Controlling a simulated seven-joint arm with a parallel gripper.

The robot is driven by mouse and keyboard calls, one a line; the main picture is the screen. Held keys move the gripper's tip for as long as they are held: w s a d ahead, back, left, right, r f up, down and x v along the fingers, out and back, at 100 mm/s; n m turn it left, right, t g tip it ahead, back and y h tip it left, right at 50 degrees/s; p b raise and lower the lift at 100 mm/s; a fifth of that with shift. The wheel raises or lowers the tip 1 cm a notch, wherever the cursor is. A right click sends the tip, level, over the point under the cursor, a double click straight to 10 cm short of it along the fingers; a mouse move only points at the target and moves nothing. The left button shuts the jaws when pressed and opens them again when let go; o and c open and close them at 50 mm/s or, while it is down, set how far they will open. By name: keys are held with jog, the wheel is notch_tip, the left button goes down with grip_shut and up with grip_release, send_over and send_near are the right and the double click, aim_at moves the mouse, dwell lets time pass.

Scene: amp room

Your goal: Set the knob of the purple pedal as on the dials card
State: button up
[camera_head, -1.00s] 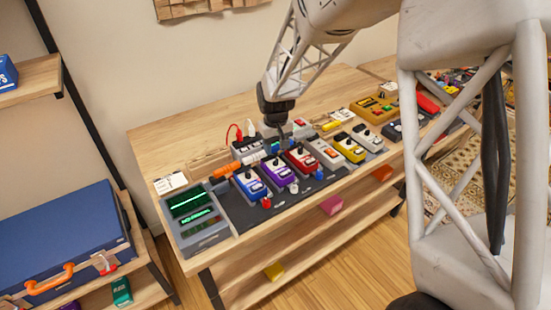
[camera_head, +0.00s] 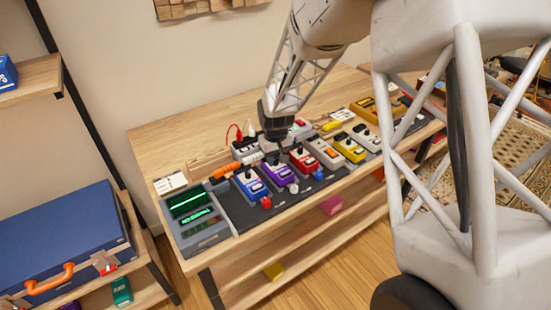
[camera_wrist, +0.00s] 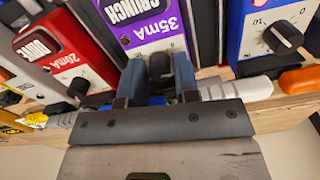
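The purple pedal (camera_head: 278,173) stands in the pedal row on the table, between a blue and a red pedal. In the wrist view the purple pedal (camera_wrist: 152,30) shows "CRUNCH" and "35mA" upside down. Its dark knob (camera_wrist: 160,68) sits between the two fingers of my gripper (camera_wrist: 159,80), close to both. I cannot tell whether the fingers press on it. In the head view my gripper (camera_head: 274,140) is low over the back of the purple pedal. A small white card (camera_head: 171,183) lies at the table's left end; its print is unreadable, so I cannot tell whether it is the dials card.
The blue pedal (camera_head: 249,183) and red pedal (camera_head: 302,159) stand close on either side. A grey unit with green displays (camera_head: 193,213) is at the left end. Bare wood (camera_head: 180,135) lies behind.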

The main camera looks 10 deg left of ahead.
grip_shut()
jog(key=shift+n, duration=0.4)
jog(key=n, duration=0.3)
jog(key=shift+n, duration=1.9)
jog(key=shift+o, duration=2.1)
grip_release()
